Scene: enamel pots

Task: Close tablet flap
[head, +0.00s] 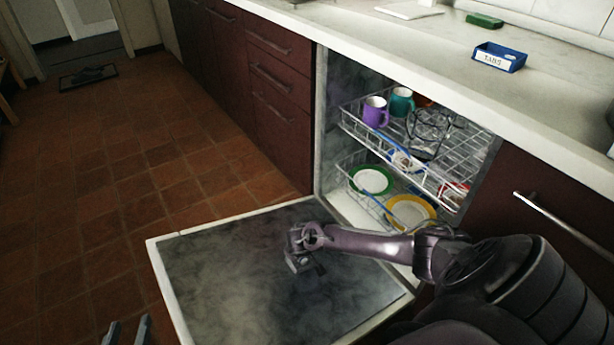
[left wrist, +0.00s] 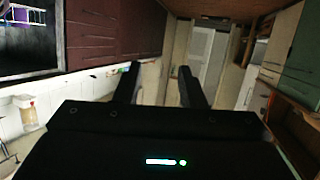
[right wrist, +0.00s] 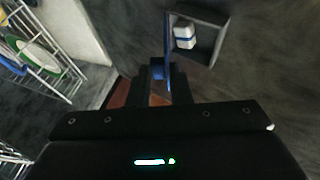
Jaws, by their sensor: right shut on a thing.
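The dishwasher door (head: 215,270) lies folded down, its inner side facing up. In the right wrist view, the tablet compartment (right wrist: 216,42) is open, with a white and blue tablet (right wrist: 184,36) inside. The tablet flap (right wrist: 168,40) stands up at the compartment's left edge and looks blue edge-on. My right gripper (right wrist: 166,80) is shut on the flap. In the head view my right arm reaches over the door and hides the compartment. My left gripper (head: 126,332) is open and empty near the bottom left; its parted fingers show in the left wrist view (left wrist: 160,88).
The upper rack (head: 462,160) holds a purple mug (head: 375,112) and a teal mug (head: 401,101). The lower rack holds a green-rimmed plate (head: 371,181) and a yellow-rimmed plate (head: 410,211). A blue tabs box (head: 498,58) stands on the counter.

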